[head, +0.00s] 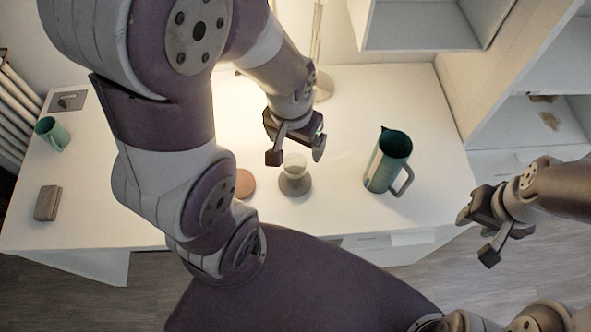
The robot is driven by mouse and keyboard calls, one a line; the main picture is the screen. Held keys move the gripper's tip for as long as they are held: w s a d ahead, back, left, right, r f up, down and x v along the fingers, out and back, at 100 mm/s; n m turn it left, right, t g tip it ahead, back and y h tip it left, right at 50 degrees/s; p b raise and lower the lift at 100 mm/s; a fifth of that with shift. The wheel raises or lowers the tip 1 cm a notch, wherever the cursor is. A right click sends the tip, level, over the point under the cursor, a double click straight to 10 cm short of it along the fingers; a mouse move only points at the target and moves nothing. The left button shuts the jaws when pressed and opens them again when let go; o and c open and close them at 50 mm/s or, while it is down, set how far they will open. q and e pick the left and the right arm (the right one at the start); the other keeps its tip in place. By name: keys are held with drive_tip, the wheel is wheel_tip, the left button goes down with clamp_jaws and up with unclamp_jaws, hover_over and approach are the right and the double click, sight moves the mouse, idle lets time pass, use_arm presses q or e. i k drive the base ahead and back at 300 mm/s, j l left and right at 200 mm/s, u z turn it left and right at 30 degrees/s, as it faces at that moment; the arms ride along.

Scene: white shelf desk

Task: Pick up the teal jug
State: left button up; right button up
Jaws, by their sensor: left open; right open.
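The teal jug (384,163) stands upright on the white desk, right of the middle, with its pale handle towards the right front. My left gripper (296,156) is open and empty above the desk, to the left of the jug and apart from it. My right gripper (474,238) is open and empty at the right, beyond the desk's front right corner and apart from the jug. Nothing hides the jug.
A grey round-based object (295,186) stands below my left gripper, with a brown disc (245,183) beside it. A green mug (52,135) and a grey block (47,203) are at the far left. White shelves (520,125) rise at the right. The desk around the jug is clear.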

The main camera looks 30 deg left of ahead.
sight(393, 148)
drive_tip(key=k+j+u, duration=0.1)
drive_tip(key=k+j, duration=0.2)
drive_tip(key=k+j+u, duration=0.1)
drive_tip(key=k+j, duration=0.2)
drive_tip(key=j, duration=0.25)
drive_tip(key=k+j+u, duration=0.1)
drive_tip(key=k+j, duration=0.2)
drive_tip(key=j, duration=0.15)
